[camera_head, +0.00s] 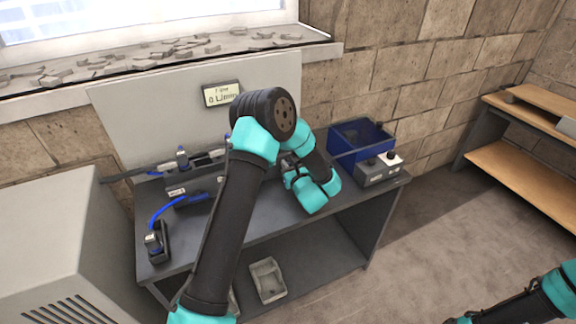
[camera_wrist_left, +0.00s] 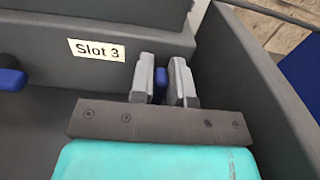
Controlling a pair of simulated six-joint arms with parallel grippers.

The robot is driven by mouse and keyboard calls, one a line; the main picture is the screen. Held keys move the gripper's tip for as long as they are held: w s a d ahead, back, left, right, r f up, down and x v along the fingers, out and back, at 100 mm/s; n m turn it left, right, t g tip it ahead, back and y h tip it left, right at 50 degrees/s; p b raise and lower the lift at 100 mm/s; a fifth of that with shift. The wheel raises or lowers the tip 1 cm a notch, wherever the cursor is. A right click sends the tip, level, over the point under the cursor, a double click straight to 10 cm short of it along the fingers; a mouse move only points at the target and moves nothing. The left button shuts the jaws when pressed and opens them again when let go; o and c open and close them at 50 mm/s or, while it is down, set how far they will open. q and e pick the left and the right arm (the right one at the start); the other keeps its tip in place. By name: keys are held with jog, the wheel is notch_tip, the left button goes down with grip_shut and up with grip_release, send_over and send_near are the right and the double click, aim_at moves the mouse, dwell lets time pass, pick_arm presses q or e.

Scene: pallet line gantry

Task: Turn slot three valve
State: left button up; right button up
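In the left wrist view, my left gripper (camera_wrist_left: 163,60) has its two grey fingers on either side of a blue valve handle (camera_wrist_left: 160,84). The fingers are close together and the handle fills most of the gap, so they appear shut on it. A white label (camera_wrist_left: 97,50) reading "Slot 3" is on the dark housing just left of the fingers. In the head view, my left wrist is over the middle of the bench and my own arm hides the fingers and this valve. My right gripper is out of the frame; only part of the right arm shows at bottom right.
A dark slotted unit (camera_head: 178,187) and a black stand (camera_head: 154,242) with a blue hose stand on the bench's left. A blue bin (camera_head: 358,138) and grey button box (camera_head: 377,171) are at right. A display (camera_head: 222,94) hangs behind. A dark wall (camera_wrist_left: 262,85) runs close right of the fingers.

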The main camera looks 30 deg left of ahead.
pick_arm(q)
grip_shut()
jog(key=shift+m, duration=0.4)
jog(key=m, duration=0.3)
jog(key=shift+w+d+f, duration=0.1)
jog(key=shift+w+d, duration=0.15)
jog(key=shift+w, duration=0.05)
jog(key=m, duration=0.3)
jog(key=shift+w+d+f+m, duration=0.15)
jog(key=shift+w+d+m, duration=0.05)
jog(key=shift+w+m, duration=0.1)
jog(key=m, duration=0.4)
jog(key=shift+w+d+f+m, duration=0.15)
jog(key=shift+w+f+m, duration=0.15)
jog(key=shift+f, duration=0.1)
jog(key=m, duration=0.2)
jog(key=f+m, duration=0.1)
jog(key=m, duration=0.1)
jog(key=shift+w+d+m, duration=0.1)
jog(key=shift+m, duration=0.2)
